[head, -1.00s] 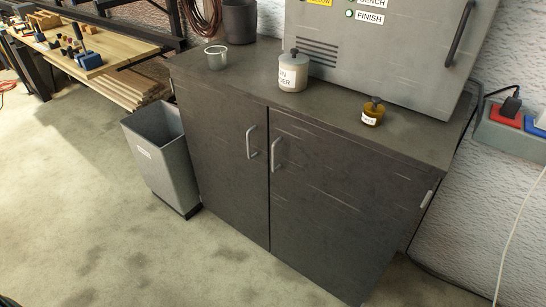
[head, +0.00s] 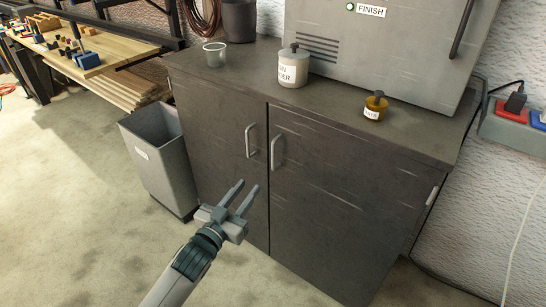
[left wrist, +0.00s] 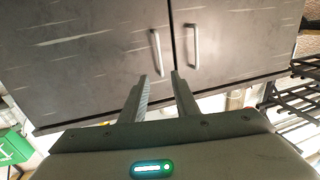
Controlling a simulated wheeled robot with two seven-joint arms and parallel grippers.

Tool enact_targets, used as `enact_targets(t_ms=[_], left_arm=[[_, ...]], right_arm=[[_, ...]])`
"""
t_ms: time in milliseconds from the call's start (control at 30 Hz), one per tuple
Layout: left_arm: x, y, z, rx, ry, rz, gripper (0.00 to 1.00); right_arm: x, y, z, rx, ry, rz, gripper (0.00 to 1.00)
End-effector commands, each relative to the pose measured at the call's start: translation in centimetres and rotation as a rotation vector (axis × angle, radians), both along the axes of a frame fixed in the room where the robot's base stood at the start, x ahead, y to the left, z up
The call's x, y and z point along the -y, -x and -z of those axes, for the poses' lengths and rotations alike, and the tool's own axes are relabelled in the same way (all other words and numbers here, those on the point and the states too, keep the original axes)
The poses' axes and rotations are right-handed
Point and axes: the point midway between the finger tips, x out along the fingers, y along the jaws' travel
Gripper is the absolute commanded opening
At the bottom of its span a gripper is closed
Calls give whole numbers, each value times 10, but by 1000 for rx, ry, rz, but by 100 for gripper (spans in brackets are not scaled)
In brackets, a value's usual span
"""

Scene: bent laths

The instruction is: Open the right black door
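The right black door (head: 335,205) of the dark cabinet is shut. Its pale upright bar handle (head: 277,152) sits near the door's left edge, beside the seam. The left door (head: 215,140) is also shut, with its handle (head: 251,140) across the seam. My left gripper (head: 248,186) is open and empty, below the two handles in the head view and apart from them. In the left wrist view its parted fingertips (left wrist: 160,76) point toward the doors, with both handles ahead of them and nothing between the fingers. My right gripper is not in view.
A grey bin (head: 160,155) stands left of the cabinet. A clear cup (head: 215,54), a white jar (head: 292,68) and an amber bottle (head: 375,106) stand on the cabinet top, before a grey metal box (head: 390,50). The floor in front is clear.

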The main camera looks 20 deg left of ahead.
Motion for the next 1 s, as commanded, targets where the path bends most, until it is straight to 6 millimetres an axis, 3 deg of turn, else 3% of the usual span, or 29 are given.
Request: enact_targets(t_ms=[567,767,1000], left_arm=[[1,-9,-2,4,2,0,28],[5,-31,-3,4,3,0,28],[11,-71,-3,5,2,0,28]], right_arm=[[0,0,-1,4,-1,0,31],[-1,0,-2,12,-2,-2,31],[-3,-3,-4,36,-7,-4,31]])
